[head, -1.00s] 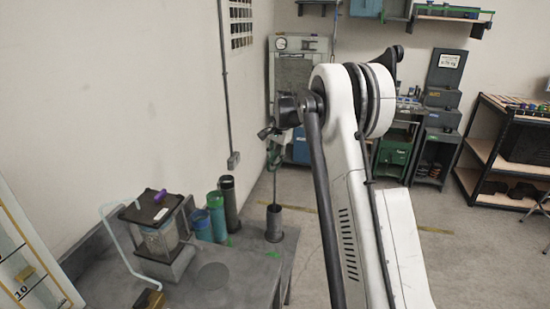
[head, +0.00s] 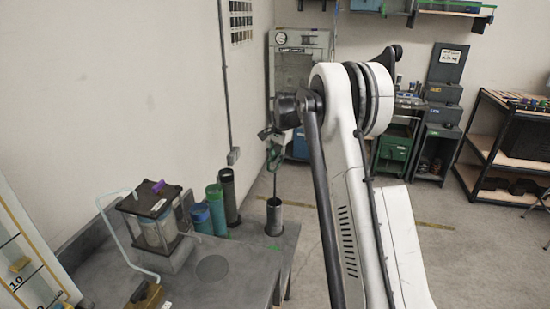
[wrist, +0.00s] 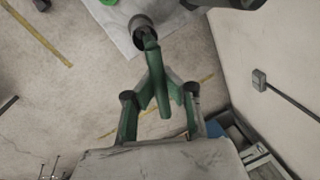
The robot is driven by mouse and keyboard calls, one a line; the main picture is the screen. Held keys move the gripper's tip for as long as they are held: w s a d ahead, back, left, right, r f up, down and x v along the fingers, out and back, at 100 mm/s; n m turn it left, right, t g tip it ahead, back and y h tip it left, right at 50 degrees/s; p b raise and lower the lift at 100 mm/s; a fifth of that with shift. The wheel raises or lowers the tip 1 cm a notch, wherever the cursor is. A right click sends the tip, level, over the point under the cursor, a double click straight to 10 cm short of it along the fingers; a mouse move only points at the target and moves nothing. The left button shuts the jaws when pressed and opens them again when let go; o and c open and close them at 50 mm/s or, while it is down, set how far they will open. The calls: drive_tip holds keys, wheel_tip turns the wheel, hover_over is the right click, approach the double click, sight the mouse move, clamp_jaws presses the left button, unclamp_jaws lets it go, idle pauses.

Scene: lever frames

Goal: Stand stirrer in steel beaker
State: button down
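The steel beaker (head: 274,219) is a dark grey open cylinder near the bench's right edge. It also shows at the top of the wrist view (wrist: 143,21), its mouth open. The stirrer (wrist: 153,58) is a thin green piece between my gripper's green fingers, reaching toward the beaker mouth. In the head view its lower end (head: 270,188) hangs nearly upright just above or at the beaker's rim; I cannot tell if it is inside. My gripper (wrist: 158,90) is shut on the stirrer. In the head view my gripper (head: 273,145) is small, partly beside my white arm.
A tall dark container (head: 229,197), a green one (head: 216,212) and a blue one (head: 202,218) stand left of the beaker. A framed tank (head: 154,225) with a bent tube stands further left. The bench (head: 237,287) is bare in front.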

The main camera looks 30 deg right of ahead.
sight(275, 169)
drive_tip(key=shift+f+b, duration=1.4)
drive_tip(key=shift+f, duration=1)
drive_tip(key=shift+f+b, duration=0.85)
drive_tip(key=shift+f, duration=0.35)
drive_tip(key=c, duration=1.8)
unclamp_jaws()
drive_tip(key=shift+c, duration=0.2)
drive_tip(key=shift+r, duration=0.1)
wheel_tip(275, 169, up, 12)
drive_tip(key=s+d, duration=0.1)
drive_tip(key=s, duration=0.1)
